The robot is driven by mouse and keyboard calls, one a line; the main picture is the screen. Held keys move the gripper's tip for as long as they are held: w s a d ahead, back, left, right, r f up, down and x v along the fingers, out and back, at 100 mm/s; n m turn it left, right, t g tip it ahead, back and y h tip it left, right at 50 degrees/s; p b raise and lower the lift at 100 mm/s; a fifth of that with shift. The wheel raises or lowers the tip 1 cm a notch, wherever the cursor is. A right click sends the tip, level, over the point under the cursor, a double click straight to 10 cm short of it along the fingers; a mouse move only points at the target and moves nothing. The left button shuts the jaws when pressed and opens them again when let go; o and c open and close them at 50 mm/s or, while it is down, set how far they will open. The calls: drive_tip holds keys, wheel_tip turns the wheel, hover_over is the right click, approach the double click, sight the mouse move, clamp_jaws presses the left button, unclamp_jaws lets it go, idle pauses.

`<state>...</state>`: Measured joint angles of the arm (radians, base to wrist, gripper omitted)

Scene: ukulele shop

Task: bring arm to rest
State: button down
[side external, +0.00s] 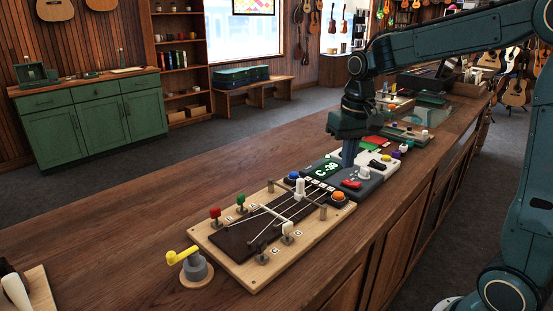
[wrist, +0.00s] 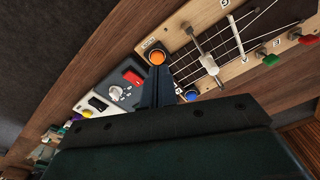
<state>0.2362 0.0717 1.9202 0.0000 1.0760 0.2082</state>
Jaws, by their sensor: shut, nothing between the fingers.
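My gripper (side external: 348,153) points down above the counter, over the back end of the wooden string board (side external: 221,250) and the grey tuner box with the green "C-30" display (side external: 326,170). Its fingers are together with nothing between them. In the wrist view the shut fingers (wrist: 157,88) show between an orange button (wrist: 156,57) and a blue button (wrist: 192,95). Whether the fingertips touch anything below cannot be told. The gripper body hides part of the box in the wrist view.
The board carries red and green tuning knobs (side external: 215,212) and a white lever (side external: 299,188). A yellow-handled crank (side external: 193,263) stands at its front left. More devices line the counter behind.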

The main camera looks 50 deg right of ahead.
drive_tip(key=s+a+r+n+t, duration=0.1)
drive_tip(key=s+a, duration=0.3)
drive_tip(key=s, duration=0.5)
drive_tip(key=s+a+r+n+t, duration=0.1)
drive_tip(key=s+a+n+t, duration=0.2)
drive_tip(key=s, duration=0.6)
drive_tip(key=shift+a+n+t, duration=0.4)
drive_tip(key=shift+a+n, duration=0.1)
drive_tip(key=shift+a, duration=0.3)
drive_tip(key=shift+w+r, duration=0.1)
